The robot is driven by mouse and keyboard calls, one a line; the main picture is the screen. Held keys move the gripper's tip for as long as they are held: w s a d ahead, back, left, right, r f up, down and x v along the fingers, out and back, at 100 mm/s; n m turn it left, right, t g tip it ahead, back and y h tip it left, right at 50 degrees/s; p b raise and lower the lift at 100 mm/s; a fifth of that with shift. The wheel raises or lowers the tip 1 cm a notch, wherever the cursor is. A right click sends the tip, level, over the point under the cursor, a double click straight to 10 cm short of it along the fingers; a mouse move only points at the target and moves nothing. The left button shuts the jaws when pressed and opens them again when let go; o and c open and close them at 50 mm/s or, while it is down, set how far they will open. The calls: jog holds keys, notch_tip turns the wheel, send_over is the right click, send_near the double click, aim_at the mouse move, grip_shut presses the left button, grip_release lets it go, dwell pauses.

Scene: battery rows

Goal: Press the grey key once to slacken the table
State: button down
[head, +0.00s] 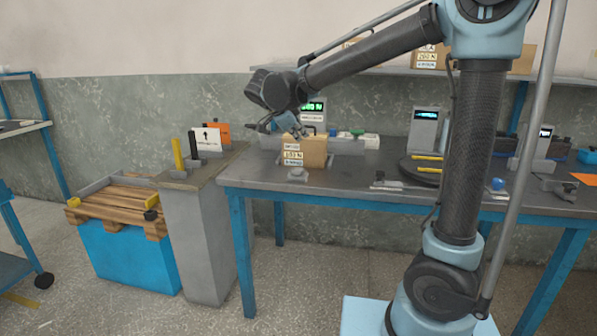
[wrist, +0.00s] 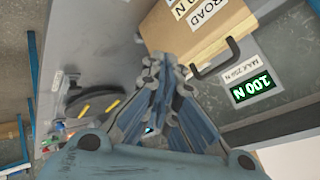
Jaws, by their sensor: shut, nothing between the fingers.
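No grey key can be told for certain. A small grey knob on a flat base (head: 298,174) stands on the bench in front of a cardboard box, and a small grey fitting (head: 378,181) lies left of the round dark turntable (head: 412,172). The turntable carries yellow bars and also shows in the wrist view (wrist: 92,103). My gripper (head: 299,132) is above and behind the box, near the green display. In the wrist view my gripper (wrist: 168,66) has its fingers together, with nothing between them, close to the box's edge.
The cardboard box (head: 305,153) bears white labels. The workbench (head: 340,185) also holds a second display unit (head: 423,128) and a blue knob (head: 497,184). A grey pedestal (head: 200,235) stands left.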

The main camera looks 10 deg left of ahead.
aim_at(300, 169)
jog(key=shift+f, duration=4.4)
jog(key=shift+f, duration=0.1)
jog(key=shift+s+f, duration=0.1)
jog(key=shift+f, duration=0.15)
jog(key=shift+f, duration=0.9)
jog(key=shift+r, duration=1.35)
jog(key=shift+r, duration=2.5)
